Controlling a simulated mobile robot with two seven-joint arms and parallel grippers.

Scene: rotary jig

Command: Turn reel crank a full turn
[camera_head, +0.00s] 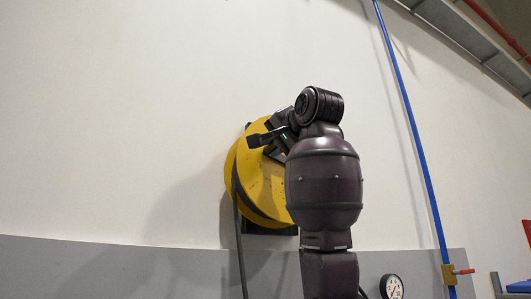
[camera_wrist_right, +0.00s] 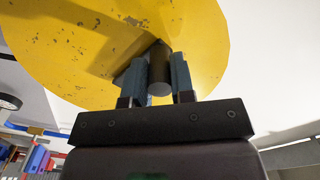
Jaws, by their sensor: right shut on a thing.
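The yellow reel (camera_head: 262,190) is mounted on the wall in the middle of the head view, with a dark hose hanging from its left side. My right arm covers its right part. My right gripper (camera_head: 256,139) is at the upper part of the reel's face. In the right wrist view the yellow disc (camera_wrist_right: 75,50) fills the upper part, with chipped paint. There the fingers of my right gripper (camera_wrist_right: 158,80) are shut on the dark cylindrical crank handle (camera_wrist_right: 159,75), one finger on each side. The rest of the crank is mostly hidden. My left gripper is not in view.
A blue pipe (camera_head: 412,120) runs down the wall at the right, with a brass valve (camera_head: 448,274) and red lever near its bottom. A round gauge (camera_head: 391,287) is at the lower right. The wall left of the reel is clear.

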